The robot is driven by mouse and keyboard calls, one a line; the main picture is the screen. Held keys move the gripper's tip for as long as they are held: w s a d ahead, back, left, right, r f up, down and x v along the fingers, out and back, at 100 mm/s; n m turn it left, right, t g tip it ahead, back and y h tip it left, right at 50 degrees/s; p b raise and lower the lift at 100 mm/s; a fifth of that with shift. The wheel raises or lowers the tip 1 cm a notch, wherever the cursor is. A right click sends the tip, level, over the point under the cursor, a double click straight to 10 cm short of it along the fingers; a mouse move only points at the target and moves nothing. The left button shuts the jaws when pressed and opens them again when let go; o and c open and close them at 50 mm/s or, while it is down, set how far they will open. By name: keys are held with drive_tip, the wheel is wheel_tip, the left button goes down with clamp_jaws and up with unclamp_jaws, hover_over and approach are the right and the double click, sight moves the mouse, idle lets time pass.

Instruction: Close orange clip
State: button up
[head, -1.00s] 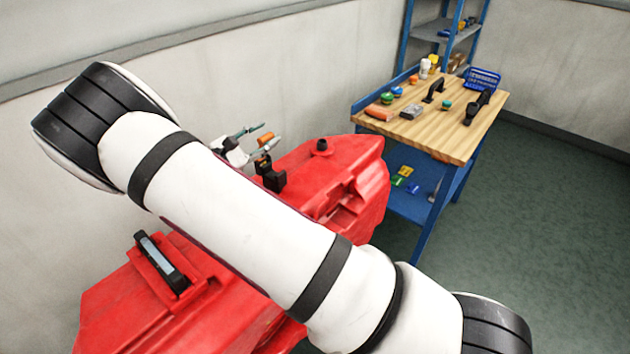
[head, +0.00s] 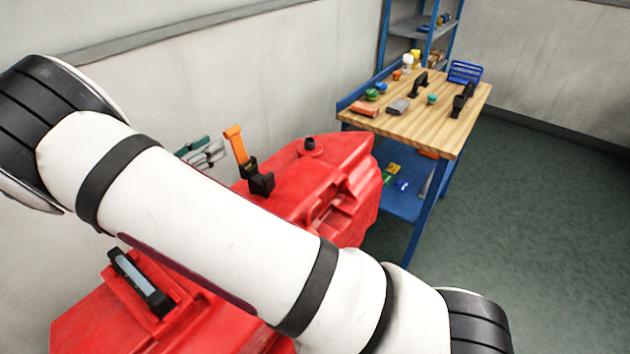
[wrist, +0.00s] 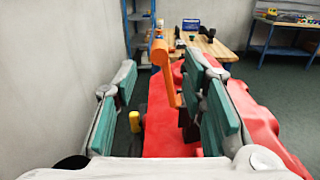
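The orange clip (head: 236,144) stands up from its black mount (head: 259,178) on the red tank (head: 325,165), leaning slightly left, so it is open. My gripper (head: 203,152) is left of the clip in the head view, partly hidden behind my arm. In the wrist view, my gripper (wrist: 160,82) is open, with teal pads on both fingers. The orange clip (wrist: 165,72) shows in the gap between the fingers, nearer the right one. I cannot tell whether a finger touches it.
A wooden-topped workbench (head: 445,125) with tools stands behind the tank. A blue shelf (head: 420,28) is at the back. A black latch (head: 140,284) sits on the tank's near part. The wall is close on the left; green floor (head: 540,240) is free on the right.

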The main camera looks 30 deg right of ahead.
drive_tip(key=b+v, duration=0.1)
drive_tip(key=v, duration=0.5)
drive_tip(key=s+d+r+m+g+y, duration=0.3)
drive_tip(key=s+d+m, duration=0.1)
drive_tip(key=s+d, duration=0.15)
drive_tip(key=s+d+r+m+g+y, duration=0.3)
drive_tip(key=s+d+r+m, duration=0.15)
drive_tip(key=d, duration=0.25)
drive_tip(key=s+r+m+t+y, duration=0.1)
drive_tip(key=s+m+y, duration=0.4)
drive_tip(key=s, duration=0.6)
drive_tip(key=s+d+r+m+t+y+b, duration=0.1)
drive_tip(key=s+r+m+t+y, duration=0.1)
drive_tip(key=s+m+y, duration=0.3)
drive_tip(key=shift+s+r+m, duration=0.55)
drive_tip(key=shift+s+m, duration=0.9)
drive_tip(key=shift+s, duration=1.4)
